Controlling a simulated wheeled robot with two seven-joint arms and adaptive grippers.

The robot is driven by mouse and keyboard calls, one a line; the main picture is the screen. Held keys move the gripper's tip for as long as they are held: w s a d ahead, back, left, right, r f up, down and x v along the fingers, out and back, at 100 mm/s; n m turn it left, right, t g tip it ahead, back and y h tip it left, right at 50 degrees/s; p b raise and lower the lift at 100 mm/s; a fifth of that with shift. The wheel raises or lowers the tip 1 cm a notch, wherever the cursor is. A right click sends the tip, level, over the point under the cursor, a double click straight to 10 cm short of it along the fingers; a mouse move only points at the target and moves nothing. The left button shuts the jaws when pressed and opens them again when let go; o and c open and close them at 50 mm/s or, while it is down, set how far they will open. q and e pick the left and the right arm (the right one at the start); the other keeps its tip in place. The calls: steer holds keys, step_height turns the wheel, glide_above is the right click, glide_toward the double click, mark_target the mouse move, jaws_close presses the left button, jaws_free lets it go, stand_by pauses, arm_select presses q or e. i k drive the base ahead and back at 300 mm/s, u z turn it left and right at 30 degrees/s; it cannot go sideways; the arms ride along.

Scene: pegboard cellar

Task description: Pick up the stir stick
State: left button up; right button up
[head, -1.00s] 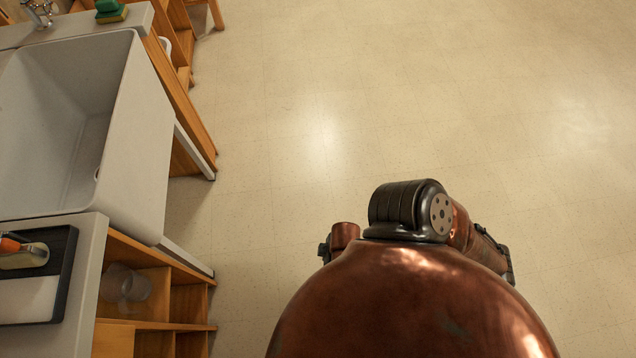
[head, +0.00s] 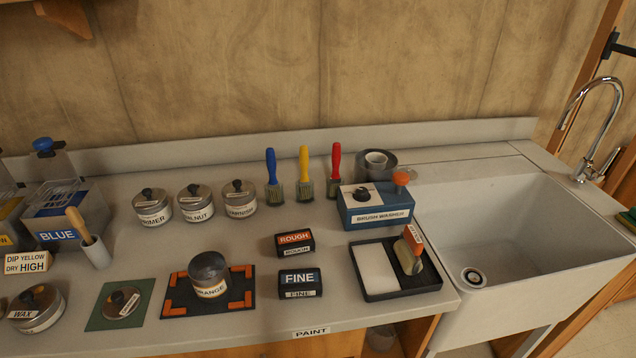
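A short wooden stick (head: 77,224), which looks like the stir stick, leans to the left in a small pale cup (head: 98,254) on the counter at the left. Its upper part shows; its lower end is hidden in the cup. The cup stands between the blue-labelled container and the green mat. Neither of my grippers is in the head view.
On the grey counter (head: 225,283), a BLUE container (head: 70,214) stands beside the cup. Labelled tins, including PRIMER (head: 152,211), stand to its right. An orange-cornered mat (head: 175,305) holds a jar. A brush washer (head: 375,213) and deep sink (head: 520,235) are farther right.

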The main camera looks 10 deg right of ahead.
mark_target(73, 213)
steer(key=u, duration=1)
